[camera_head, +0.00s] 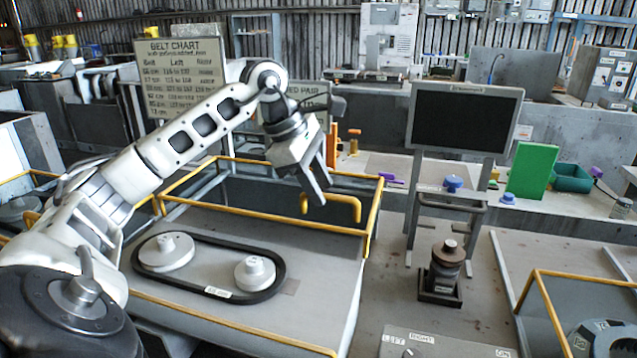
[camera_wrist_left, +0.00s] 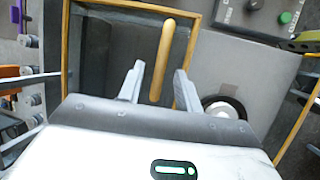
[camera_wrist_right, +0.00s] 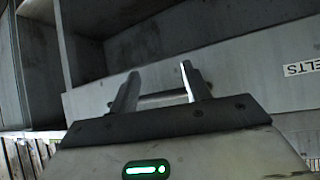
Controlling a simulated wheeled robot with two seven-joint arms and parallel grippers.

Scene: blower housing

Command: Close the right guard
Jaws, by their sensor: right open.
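A yellow-framed guard (camera_head: 372,215) stands raised at the back of the grey deck that carries a black belt (camera_head: 205,241) around two pulleys. I take it for the right guard, but no label on it shows. Its yellow handle (camera_head: 345,198) also shows in the left wrist view (camera_wrist_left: 167,45). My left gripper (camera_head: 322,193) is at the handle, fingers pointing down. In the left wrist view the open fingers (camera_wrist_left: 159,72) appear on either side of the handle; contact cannot be told. My right gripper (camera_wrist_right: 160,72) is open and empty, outside the head view.
A grey shelf unit (camera_wrist_right: 230,65) with a partly visible label is in front of my right gripper. A dark screen (camera_head: 465,120) on a stand and a dark cylinder (camera_head: 447,262) are right of the deck. A LEFT/RIGHT switch panel (camera_head: 440,345) and another yellow frame (camera_head: 545,305) are nearer.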

